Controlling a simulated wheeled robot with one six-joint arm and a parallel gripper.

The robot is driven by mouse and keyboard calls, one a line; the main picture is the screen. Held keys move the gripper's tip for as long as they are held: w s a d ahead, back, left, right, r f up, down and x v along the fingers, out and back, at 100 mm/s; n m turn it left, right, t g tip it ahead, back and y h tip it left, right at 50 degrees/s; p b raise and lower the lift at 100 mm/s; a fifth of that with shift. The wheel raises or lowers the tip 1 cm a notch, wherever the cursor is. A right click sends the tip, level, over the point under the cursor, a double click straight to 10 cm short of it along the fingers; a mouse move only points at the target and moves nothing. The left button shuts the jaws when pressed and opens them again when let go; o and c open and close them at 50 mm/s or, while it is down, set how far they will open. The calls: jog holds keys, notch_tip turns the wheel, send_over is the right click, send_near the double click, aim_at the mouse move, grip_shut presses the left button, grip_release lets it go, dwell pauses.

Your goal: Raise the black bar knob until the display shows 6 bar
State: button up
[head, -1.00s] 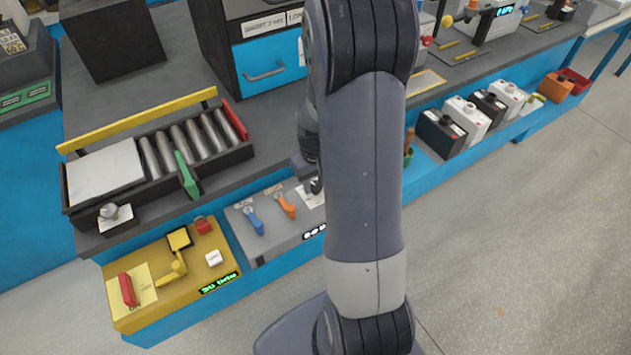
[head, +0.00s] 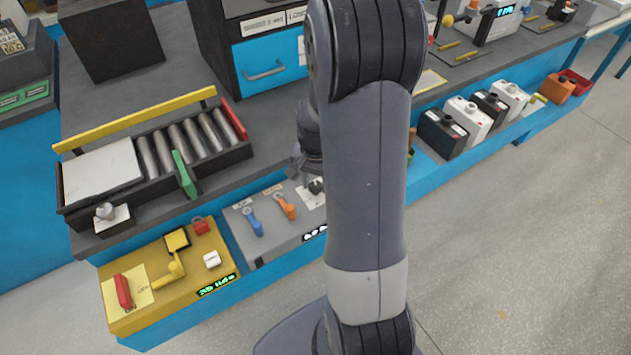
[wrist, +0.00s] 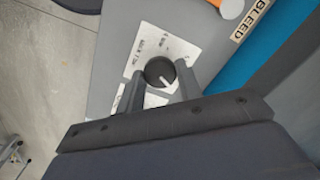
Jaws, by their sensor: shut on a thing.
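The black knob (wrist: 159,71) with a white pointer line sits on a white printed label (wrist: 172,45) on the grey panel (wrist: 112,58). In the wrist view my gripper (wrist: 158,78) has one finger on each side of the knob and is shut on it. In the head view the knob (head: 316,186) shows just left of my arm, with my gripper (head: 308,170) beside it, partly hidden by the arm. A small display (head: 315,233) on the panel's front is partly covered by my arm; its reading is too small to make out.
A blue lever (head: 254,222) and an orange lever (head: 286,206) stand left of the knob. A yellow control box (head: 150,305) is farther left. A roller tray (head: 215,172) lies behind. Several canisters (head: 440,132) line the shelf at right. The floor at right is clear.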

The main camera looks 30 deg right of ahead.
aim_at(316, 185)
jog(key=shift+m, duration=0.5)
jog(key=o, duration=1)
jog(key=shift+r, duration=0.1)
notch_tip(316, 185, up, 11)
jog(key=shift+f, duration=0.2)
